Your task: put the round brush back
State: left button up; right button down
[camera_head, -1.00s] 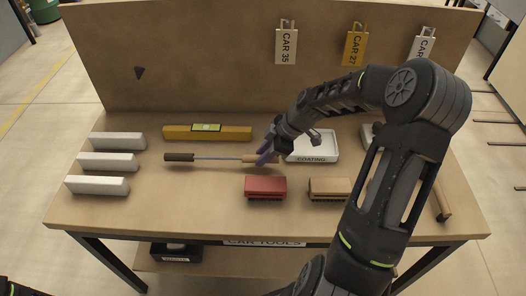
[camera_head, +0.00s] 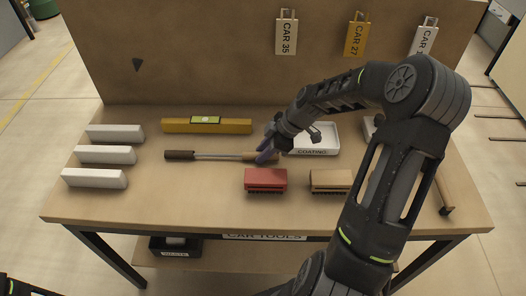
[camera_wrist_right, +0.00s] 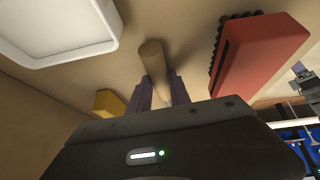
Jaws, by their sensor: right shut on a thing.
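The round brush (camera_head: 180,155) has a dark brown end at left, a thin metal rod and a light wooden handle at right. It lies crosswise over the middle of the bench. My right gripper (camera_head: 267,154) is shut on its wooden handle. In the right wrist view the handle (camera_wrist_right: 152,60) stands out between the two fingers (camera_wrist_right: 158,92). I cannot tell whether the brush touches the bench top. My left gripper is out of view.
The bench (camera_head: 150,200) also holds a white COATING tray (camera_head: 327,142), a yellow level (camera_head: 176,126), a red brush (camera_head: 265,176), a tan brush (camera_head: 331,178) and three white blocks (camera_head: 94,178). A back panel (camera_head: 210,70) carries tags. A WASTE bin (camera_head: 175,249) is below.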

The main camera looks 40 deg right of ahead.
jog(key=shift+f, duration=0.1)
jog(key=c, duration=1.1)
grip_release()
jog(key=b+v, duration=0.1)
jog(key=v, duration=0.7)
jog(key=shift+f, duration=0.1)
